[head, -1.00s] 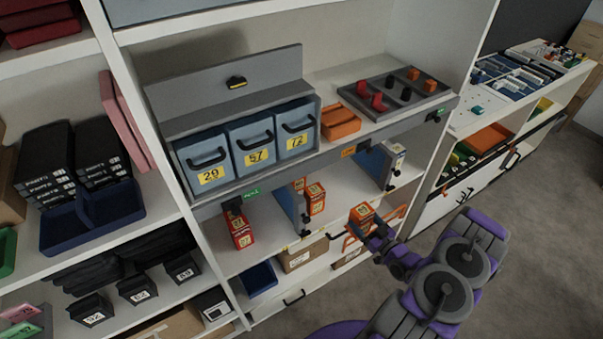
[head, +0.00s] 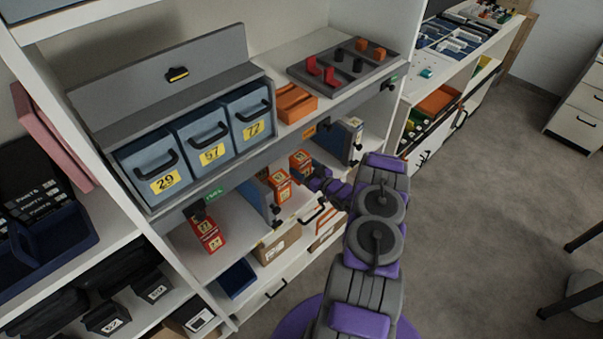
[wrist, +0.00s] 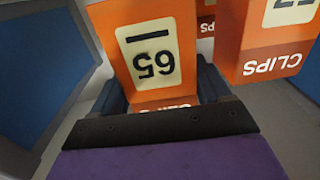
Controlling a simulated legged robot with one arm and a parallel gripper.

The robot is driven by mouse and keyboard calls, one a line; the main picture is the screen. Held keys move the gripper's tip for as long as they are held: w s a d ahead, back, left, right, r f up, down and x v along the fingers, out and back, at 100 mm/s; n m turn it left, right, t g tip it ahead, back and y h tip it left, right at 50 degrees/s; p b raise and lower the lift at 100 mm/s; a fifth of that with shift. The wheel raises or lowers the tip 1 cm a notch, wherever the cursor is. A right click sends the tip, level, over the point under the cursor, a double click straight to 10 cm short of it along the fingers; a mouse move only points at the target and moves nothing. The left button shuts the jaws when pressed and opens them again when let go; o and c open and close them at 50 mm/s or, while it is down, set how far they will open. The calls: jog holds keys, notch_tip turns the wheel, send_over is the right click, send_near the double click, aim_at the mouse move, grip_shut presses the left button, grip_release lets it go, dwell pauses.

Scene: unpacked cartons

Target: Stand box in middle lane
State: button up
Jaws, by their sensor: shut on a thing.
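My gripper (head: 318,181) is shut on an orange and white clips box (head: 300,159) labelled 65. In the wrist view the held box (wrist: 152,55) is between the dark fingers, its print upside down in the picture. Another orange clips box (head: 280,186) stands close to its left in the head view; it shows at the right of the wrist view (wrist: 262,45). Both boxes are between the left blue divider (head: 259,196) and the right blue divider (head: 340,143), in the middle lane area. Whether the held box's base touches the shelf is hidden.
Red boxes (head: 207,232) stand in the left lane. Below are a cardboard carton (head: 278,243) and a blue bin (head: 237,278). Open floor lies to the right.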

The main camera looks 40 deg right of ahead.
aim_at(307, 174)
jog(key=shift+w+d+f, duration=0.1)
jog(key=shift+w+d, duration=0.15)
jog(key=shift+w, duration=0.45)
notch_tip(307, 174, down, 4)
jog(key=shift+r+b, duration=0.25)
jog(key=shift+b, duration=0.35)
jog(key=o, duration=1.2)
jog(key=shift+c, duration=0.2)
jog(key=shift+s, duration=0.1)
jog(key=s+d+p, duration=0.1)
jog(key=s+p, duration=0.1)
jog(key=s, duration=0.9)
jog(key=shift+s+d, duration=0.15)
jog(key=shift+s, duration=0.25)
